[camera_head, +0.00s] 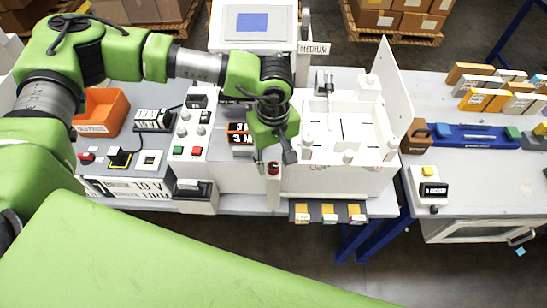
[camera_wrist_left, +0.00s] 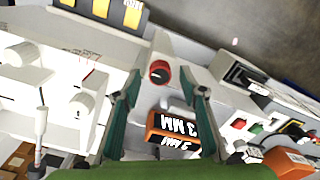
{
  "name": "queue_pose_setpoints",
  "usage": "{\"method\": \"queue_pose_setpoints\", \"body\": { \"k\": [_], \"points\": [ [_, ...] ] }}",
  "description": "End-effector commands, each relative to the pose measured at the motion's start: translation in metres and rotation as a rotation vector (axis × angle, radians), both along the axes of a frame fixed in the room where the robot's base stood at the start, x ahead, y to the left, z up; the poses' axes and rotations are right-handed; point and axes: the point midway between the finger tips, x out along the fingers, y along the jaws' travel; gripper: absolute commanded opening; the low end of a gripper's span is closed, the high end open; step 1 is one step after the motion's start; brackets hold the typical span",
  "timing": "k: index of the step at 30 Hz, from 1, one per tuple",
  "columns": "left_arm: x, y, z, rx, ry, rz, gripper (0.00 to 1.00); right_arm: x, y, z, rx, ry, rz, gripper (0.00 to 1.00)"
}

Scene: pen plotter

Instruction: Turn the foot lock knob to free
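A round red knob (camera_head: 273,168) sits on a pale post at the front of the white machine. In the left wrist view the red knob (camera_wrist_left: 159,72) shows a dark mark on its face; I cannot read a lock or free setting from it. My left gripper (camera_head: 275,158) points down at the knob, with its fingers apart. In the left wrist view the open left gripper (camera_wrist_left: 163,88) has one finger to each side of the knob, with visible space between; contact cannot be made out. My right gripper is out of view.
An orange-and-black "3 MM" block (camera_head: 240,134) stands close behind the left gripper. A control panel (camera_head: 191,130) with buttons lies to the left. The white machine (camera_head: 340,182) has an upright side panel (camera_head: 395,85). Pen slots (camera_head: 329,213) hang at its front edge.

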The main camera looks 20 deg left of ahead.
Motion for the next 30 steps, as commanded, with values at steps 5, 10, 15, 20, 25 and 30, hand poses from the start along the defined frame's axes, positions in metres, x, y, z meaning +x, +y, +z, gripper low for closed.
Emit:
{"method": "queue_pose_setpoints", "body": {
  "k": [5, 10, 15, 20, 25, 30],
  "points": [
    [0.000, 0.000, -0.011, 0.001, 0.001, 0.000, 0.38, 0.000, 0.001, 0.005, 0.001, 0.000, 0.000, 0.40],
    [0.000, 0.000, -0.013, 0.000, 0.000, 0.000, 0.38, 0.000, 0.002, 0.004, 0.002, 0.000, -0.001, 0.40],
    [0.000, 0.000, -0.012, 0.000, 0.000, 0.000, 0.20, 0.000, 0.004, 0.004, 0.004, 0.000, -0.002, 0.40],
    [0.000, 0.000, -0.012, 0.000, 0.000, 0.000, 0.00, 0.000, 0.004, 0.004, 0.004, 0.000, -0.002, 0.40],
    [0.000, 0.000, -0.013, 0.000, 0.000, 0.007, 0.00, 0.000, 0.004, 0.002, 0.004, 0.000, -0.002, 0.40],
    [0.000, 0.000, -0.015, -0.001, 0.001, 0.050, 0.00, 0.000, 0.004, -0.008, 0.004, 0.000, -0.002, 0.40]
  ]
}}
